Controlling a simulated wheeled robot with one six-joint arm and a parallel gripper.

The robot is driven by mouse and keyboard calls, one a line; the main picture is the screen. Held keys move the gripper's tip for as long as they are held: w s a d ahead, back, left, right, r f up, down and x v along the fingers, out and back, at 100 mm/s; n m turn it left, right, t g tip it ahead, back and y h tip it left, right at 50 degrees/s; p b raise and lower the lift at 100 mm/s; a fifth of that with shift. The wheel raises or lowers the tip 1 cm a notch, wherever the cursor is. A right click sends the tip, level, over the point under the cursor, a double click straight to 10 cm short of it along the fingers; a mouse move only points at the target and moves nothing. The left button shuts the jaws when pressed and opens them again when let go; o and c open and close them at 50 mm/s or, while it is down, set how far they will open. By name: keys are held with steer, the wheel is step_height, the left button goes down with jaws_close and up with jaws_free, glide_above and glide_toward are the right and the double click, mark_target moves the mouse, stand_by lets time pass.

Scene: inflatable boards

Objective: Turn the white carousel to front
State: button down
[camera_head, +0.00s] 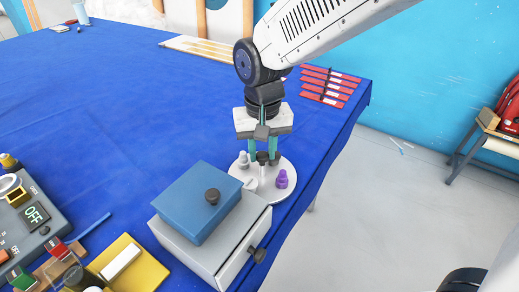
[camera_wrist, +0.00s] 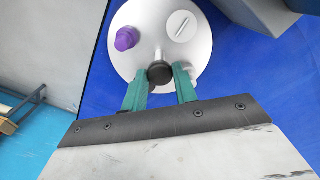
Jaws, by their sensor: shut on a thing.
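The white carousel (camera_head: 273,197) is a round disc near the table's right edge, beside the blue-topped box. It also shows in the wrist view (camera_wrist: 143,22). A purple piece (camera_head: 282,179) stands on its right side, and a pale grey piece (camera_head: 243,160) at its back left. A slotted white round part (camera_wrist: 182,26) lies on the disc. A black knob (camera_wrist: 160,73) tops the carousel's light handle. My gripper (camera_head: 262,154) points down over the carousel, its green fingers shut on the black knob. The fingers partly hide the pale piece in the wrist view.
A grey drawer box (camera_head: 206,252) with a blue lid block (camera_head: 197,203) stands close by at the front left. Red strips (camera_head: 328,88) lie behind to the right. A device reading OFF (camera_head: 36,214) and a yellow board (camera_head: 135,274) are at the front left. The table's middle is clear.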

mark_target(262, 155)
steer(key=c, duration=1.1)
jaws_free()
step_height(262, 155, up, 8)
steer(key=shift+f, duration=0.1)
steer(key=s+d+r+m, duration=0.1)
steer(key=s+d, duration=0.8)
steer(key=d, duration=0.3)
steer(key=s+d+r+m+t, duration=0.1)
steer(key=s+d, duration=0.8)
steer(key=d, duration=0.4)
steer(key=shift+d, duration=0.3)
